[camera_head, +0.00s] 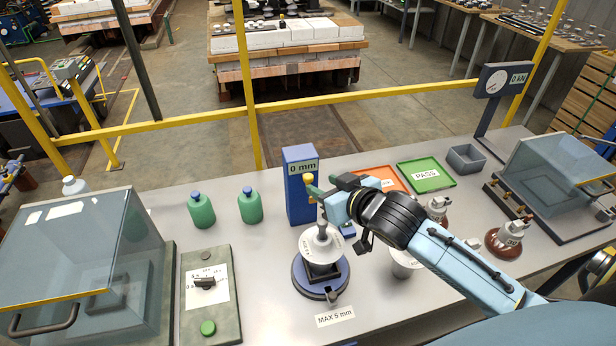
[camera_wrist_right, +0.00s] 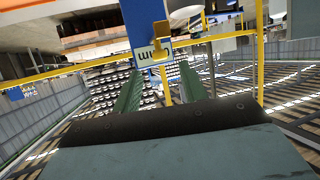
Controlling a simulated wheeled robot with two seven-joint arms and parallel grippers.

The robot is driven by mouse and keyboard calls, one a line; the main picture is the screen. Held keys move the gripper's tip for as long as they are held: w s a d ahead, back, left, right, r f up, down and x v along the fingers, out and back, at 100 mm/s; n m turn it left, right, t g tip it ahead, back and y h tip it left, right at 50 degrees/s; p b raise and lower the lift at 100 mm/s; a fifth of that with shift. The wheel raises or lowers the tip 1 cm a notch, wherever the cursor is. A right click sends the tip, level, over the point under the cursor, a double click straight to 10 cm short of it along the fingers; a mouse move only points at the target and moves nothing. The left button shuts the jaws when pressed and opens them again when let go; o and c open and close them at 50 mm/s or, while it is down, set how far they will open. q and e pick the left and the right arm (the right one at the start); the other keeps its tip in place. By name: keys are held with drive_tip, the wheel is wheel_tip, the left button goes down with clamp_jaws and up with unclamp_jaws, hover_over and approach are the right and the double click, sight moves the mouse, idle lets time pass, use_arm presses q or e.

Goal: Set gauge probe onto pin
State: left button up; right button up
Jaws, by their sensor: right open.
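The gauge is a blue post (camera_head: 299,205) with a "0 mm" display, standing on the bench behind the insulator stack. A brass-coloured probe (camera_head: 308,180) shows at its front, and also in the wrist view (camera_wrist_right: 161,32). My right gripper (camera_head: 322,190) is open beside the probe; its green fingers (camera_wrist_right: 161,92) stand apart on either side of the probe and display in the wrist view. Contact cannot be told. Below it, a white insulator disc (camera_head: 311,245) with a grey pin-like top (camera_head: 322,228) sits on a round blue base (camera_head: 316,285). My left gripper is not in view.
A "MAX 5 mm" label (camera_head: 335,316) lies in front of the base. Two green bottles (camera_head: 250,206), a switch box (camera_head: 208,290) and a glass-lidded box (camera_head: 85,260) stand left. A green PASS tray (camera_head: 424,186) and an orange tray (camera_head: 378,171) lie behind my right arm.

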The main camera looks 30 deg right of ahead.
sight(311, 179)
drive_tip(key=x, duration=0.7)
drive_tip(key=shift+w+f, duration=0.15)
drive_tip(key=shift+w, duration=0.25)
clamp_jaws()
